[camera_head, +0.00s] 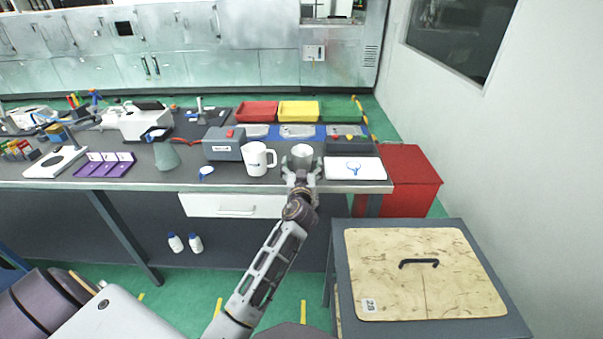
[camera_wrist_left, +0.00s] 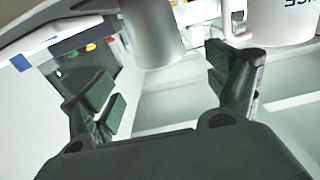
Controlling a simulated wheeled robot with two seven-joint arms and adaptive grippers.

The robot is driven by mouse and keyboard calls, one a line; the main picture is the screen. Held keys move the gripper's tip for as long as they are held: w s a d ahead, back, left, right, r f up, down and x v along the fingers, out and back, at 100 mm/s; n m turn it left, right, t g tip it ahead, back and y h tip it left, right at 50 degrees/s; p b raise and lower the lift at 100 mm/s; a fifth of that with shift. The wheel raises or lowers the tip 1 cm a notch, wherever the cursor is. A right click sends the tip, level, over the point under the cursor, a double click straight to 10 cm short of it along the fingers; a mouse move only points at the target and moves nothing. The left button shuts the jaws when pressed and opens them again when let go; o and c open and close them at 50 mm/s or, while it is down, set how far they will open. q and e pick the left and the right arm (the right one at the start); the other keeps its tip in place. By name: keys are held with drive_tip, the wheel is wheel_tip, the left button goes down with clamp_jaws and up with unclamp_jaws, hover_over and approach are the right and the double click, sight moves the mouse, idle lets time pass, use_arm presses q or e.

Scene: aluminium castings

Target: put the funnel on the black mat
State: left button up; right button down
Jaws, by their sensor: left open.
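A grey-green cone, which looks like the funnel (camera_head: 167,157), stands wide end down on the table, left of centre in the head view. A dark flat area that seems to be the black mat (camera_head: 187,129) lies behind it, partly covered by other items. My left gripper (camera_head: 301,170) is open, well to the right of the cone, at a grey metal cup (camera_head: 301,152). In the left wrist view the cup (camera_wrist_left: 152,35) stands beyond and between the open fingers (camera_wrist_left: 165,95); I see no grip on it. My right gripper is not in view.
A white mug (camera_head: 258,159) stands close left of the cup, with a grey box (camera_head: 223,144) behind it. A white board (camera_head: 354,169) with a blue item lies to the right. A purple tray (camera_head: 105,165) is at left. Red (camera_head: 257,111) and yellow (camera_head: 299,111) bins stand behind.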

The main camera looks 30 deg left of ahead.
use_arm(q)
drive_tip(key=shift+v, duration=1.75)
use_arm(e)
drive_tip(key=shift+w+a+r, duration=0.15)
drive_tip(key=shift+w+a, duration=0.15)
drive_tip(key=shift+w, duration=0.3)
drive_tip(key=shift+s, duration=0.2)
